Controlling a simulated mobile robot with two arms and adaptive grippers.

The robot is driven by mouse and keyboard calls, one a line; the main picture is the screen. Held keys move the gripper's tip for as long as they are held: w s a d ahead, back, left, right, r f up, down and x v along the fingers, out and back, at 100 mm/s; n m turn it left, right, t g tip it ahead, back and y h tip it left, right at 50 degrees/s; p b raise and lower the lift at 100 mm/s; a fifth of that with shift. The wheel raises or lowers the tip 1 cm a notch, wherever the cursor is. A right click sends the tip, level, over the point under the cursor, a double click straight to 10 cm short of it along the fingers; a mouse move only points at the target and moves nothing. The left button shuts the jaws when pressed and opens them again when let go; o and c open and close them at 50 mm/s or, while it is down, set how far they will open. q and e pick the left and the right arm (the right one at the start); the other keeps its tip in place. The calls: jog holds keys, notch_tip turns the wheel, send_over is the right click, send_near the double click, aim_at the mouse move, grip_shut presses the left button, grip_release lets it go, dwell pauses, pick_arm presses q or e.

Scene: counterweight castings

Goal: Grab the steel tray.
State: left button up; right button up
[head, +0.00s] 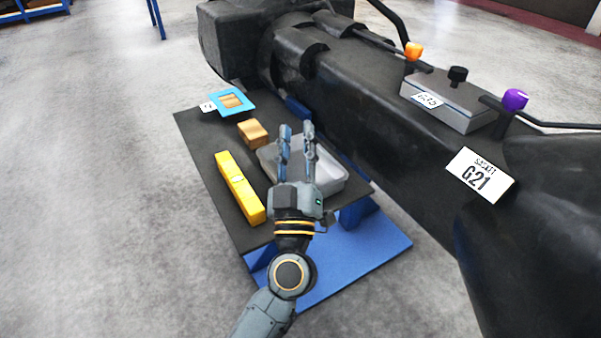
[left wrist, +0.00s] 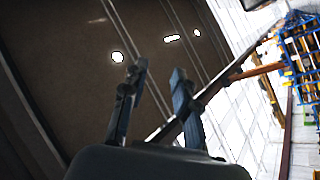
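The steel tray (head: 334,177) is a shallow grey rectangular tray on the dark top of a small blue-legged stand. My left gripper (head: 297,130) overlaps the tray in the head view and hides its middle. Its two fingers are apart with nothing between them. In the left wrist view the fingers (left wrist: 158,72) are also apart, with ceiling and lamps behind them, so the gripper points upward. The tray does not show in the left wrist view. I cannot see contact between gripper and tray. My right gripper is not in view.
On the stand's dark top (head: 210,150) are a yellow bar (head: 240,187), a tan block (head: 252,132) and a blue frame (head: 232,102) with a tan centre. A large black casting (head: 370,95) runs close along the right side, with a label (head: 480,175). Floor at left is clear.

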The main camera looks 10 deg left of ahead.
pick_arm(q)
jog(key=w+a+f+n+g+y, duration=0.2)
jog(key=w+f+n+g+y, duration=0.15)
jog(key=g+y, duration=0.2)
jog(key=m+g, duration=0.2)
jog(key=g, duration=0.5)
send_near(274, 173)
jog(key=s+d, duration=0.1)
jog(key=s+d+r+y, duration=0.1)
jog(key=shift+s+d, duration=0.15)
jog(key=shift+s, duration=0.1)
jog(key=shift+w+f, duration=0.1)
jog(key=shift+f, duration=0.1)
jog(key=x, duration=0.8)
jog(key=shift+f, duration=0.1)
jog(key=shift+g, duration=0.25)
jog(key=shift+x, duration=2.65)
jog(key=shift+w+d, duration=0.1)
grip_shut()
